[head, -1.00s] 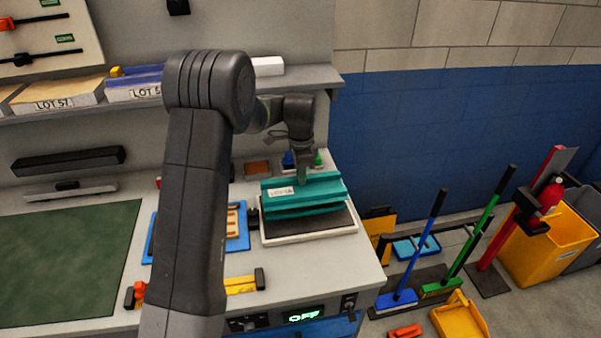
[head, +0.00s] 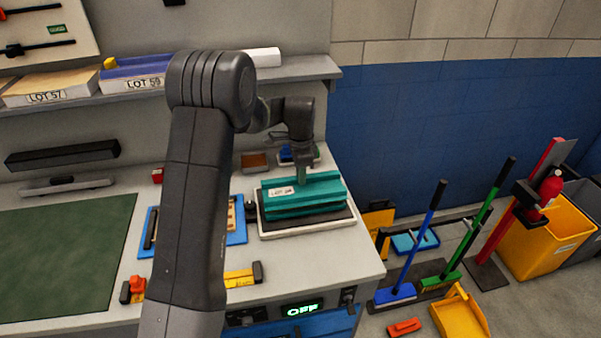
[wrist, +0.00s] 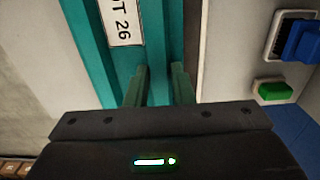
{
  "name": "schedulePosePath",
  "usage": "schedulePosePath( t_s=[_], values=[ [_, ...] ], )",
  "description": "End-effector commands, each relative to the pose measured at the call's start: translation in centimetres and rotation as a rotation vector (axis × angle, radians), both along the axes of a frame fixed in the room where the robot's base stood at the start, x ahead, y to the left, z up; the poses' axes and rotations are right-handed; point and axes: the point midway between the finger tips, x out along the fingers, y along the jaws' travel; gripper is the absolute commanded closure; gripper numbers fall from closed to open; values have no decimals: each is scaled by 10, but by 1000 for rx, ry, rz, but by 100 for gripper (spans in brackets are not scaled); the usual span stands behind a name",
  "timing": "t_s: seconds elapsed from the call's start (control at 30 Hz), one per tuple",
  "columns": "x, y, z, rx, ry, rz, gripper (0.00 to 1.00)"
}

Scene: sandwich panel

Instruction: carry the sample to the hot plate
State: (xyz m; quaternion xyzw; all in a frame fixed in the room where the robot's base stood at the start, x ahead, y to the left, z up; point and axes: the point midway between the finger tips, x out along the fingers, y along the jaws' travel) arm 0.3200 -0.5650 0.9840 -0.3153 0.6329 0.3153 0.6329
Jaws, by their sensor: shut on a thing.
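The sample is a teal ribbed panel (head: 325,193) with a white lot label; it also shows in the wrist view (wrist: 93,50), where the label ends in 26. My gripper (head: 303,182) is shut on a raised rib of it; its two fingers show in the wrist view (wrist: 158,85). The panel is level, over the hot plate (head: 310,231), a dark surface in a pale frame at the bench's right end. A dark strip of plate shows in front of the panel. I cannot tell whether the panel touches the plate.
A display reading OFF (head: 301,310) is on the bench front. A blue tray (head: 236,237) lies left of the plate, with a yellow tool (head: 240,277) in front. A green mat (head: 60,255) covers the left bench. Brooms and a yellow bin (head: 550,240) stand right of the bench.

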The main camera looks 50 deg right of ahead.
Motion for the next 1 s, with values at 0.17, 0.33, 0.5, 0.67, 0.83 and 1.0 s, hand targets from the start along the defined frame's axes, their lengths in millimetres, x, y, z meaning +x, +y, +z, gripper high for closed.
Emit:
schedulePosePath(
  t_s=[0.17,0.33,0.5,0.67,0.83,1.0],
  values=[
    [0,0,1,0,0,0,99],
    [0,0,0,0,0,0,99],
    [0,0,-1,0,0,0,99],
    [0,0,-3,0,0,0,99],
    [0,0,-5,0,0,0,99],
    [0,0,-7,0,0,0,99]
  ],
)
